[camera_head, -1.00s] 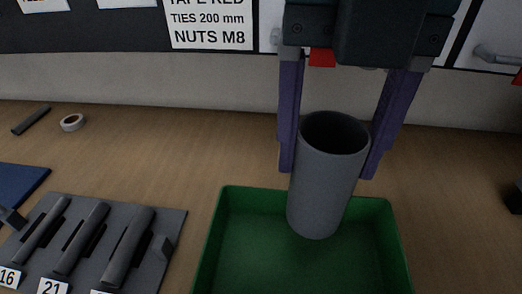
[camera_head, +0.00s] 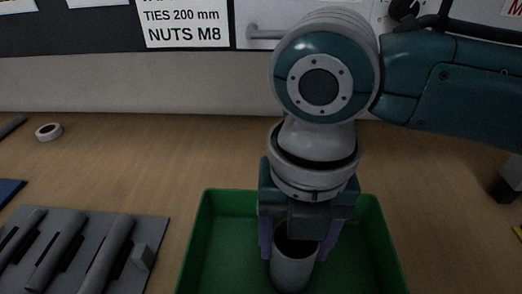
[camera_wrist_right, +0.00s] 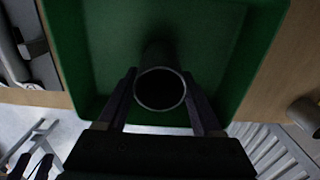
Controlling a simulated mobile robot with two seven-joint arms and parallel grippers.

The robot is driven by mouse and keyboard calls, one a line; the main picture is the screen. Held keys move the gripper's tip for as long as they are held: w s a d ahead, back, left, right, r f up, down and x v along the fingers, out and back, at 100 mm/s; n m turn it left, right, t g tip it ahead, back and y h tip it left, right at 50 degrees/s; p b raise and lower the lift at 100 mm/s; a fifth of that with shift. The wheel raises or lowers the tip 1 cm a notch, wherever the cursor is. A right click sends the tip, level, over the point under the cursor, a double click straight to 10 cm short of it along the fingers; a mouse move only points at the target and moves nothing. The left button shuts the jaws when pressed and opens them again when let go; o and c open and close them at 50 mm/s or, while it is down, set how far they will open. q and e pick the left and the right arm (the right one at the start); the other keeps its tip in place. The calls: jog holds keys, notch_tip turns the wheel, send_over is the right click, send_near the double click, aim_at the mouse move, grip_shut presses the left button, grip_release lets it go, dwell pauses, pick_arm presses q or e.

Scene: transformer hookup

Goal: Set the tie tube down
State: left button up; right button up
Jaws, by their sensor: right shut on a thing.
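The tie tube (camera_head: 292,262) is a grey, open-topped cylinder. It stands roughly upright inside the green tray (camera_head: 196,236) in the head view. My right gripper (camera_head: 297,246) comes down from above and is shut on the tube, one finger on each side. In the right wrist view the tube's round mouth (camera_wrist_right: 160,89) sits between the two fingers (camera_wrist_right: 163,108), with the green tray floor beyond it. I cannot tell whether the tube's bottom touches the tray floor.
A grey holder (camera_head: 150,232) with several dark bars lies left of the tray. A white tape roll (camera_head: 49,131) lies on the wooden bench (camera_head: 130,165) at the back left. A dark block (camera_head: 508,178) is at the right. The bench behind the tray is clear.

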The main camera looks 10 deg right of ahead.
jog(key=o, duration=1.4)
jog(key=shift+f, duration=0.15)
jog(key=shift+c, duration=0.2)
